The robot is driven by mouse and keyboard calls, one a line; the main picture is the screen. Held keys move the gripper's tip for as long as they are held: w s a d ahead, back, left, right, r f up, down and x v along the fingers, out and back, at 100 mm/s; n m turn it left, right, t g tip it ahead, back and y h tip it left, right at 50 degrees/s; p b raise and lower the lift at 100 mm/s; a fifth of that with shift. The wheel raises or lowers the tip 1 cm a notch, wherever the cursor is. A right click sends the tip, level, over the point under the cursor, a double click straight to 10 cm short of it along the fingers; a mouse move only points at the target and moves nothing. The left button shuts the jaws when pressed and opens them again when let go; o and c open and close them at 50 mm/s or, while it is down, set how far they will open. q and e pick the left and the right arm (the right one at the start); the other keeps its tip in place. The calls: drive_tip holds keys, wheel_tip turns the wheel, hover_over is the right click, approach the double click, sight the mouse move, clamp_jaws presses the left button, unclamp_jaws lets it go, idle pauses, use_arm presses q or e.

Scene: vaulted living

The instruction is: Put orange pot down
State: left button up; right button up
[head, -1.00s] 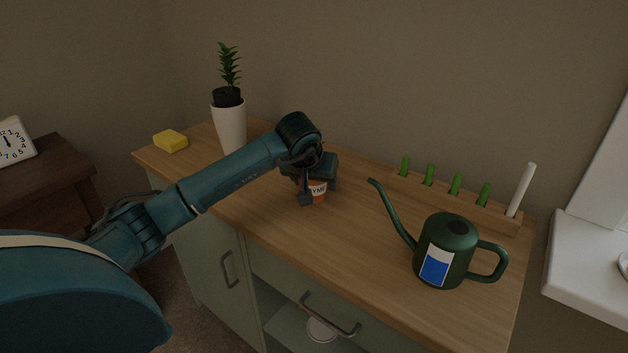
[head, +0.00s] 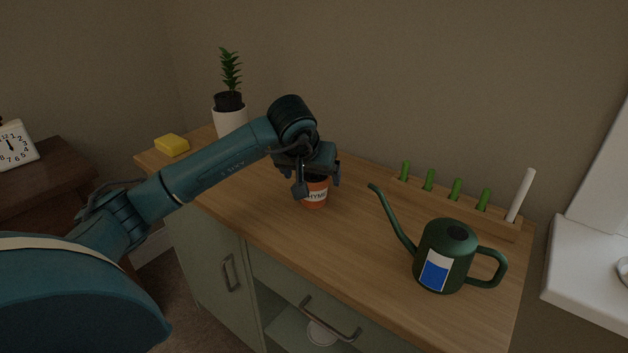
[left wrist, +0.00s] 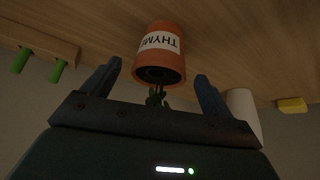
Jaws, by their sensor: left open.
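The orange pot (head: 315,193) with a white thyme label stands upright on the wooden cabinet top, near its middle. My left gripper (head: 317,185) is open just above and behind the pot's rim. In the left wrist view the pot (left wrist: 161,52) appears upside down, beyond and between the two spread fingers (left wrist: 158,82), with a small green sprig at its dark opening. The fingers look clear of the pot's sides. My right gripper is not in view.
A green watering can (head: 445,256) stands to the right. Behind it is a wooden rack (head: 470,214) with green pegs and a white stick. A white planter (head: 230,121) and yellow sponge (head: 172,145) are at the left. The counter between pot and can is clear.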

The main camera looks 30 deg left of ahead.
use_arm(q)
drive_tip(key=v, duration=0.6)
drive_tip(key=shift+s, duration=0.1)
idle(0.4)
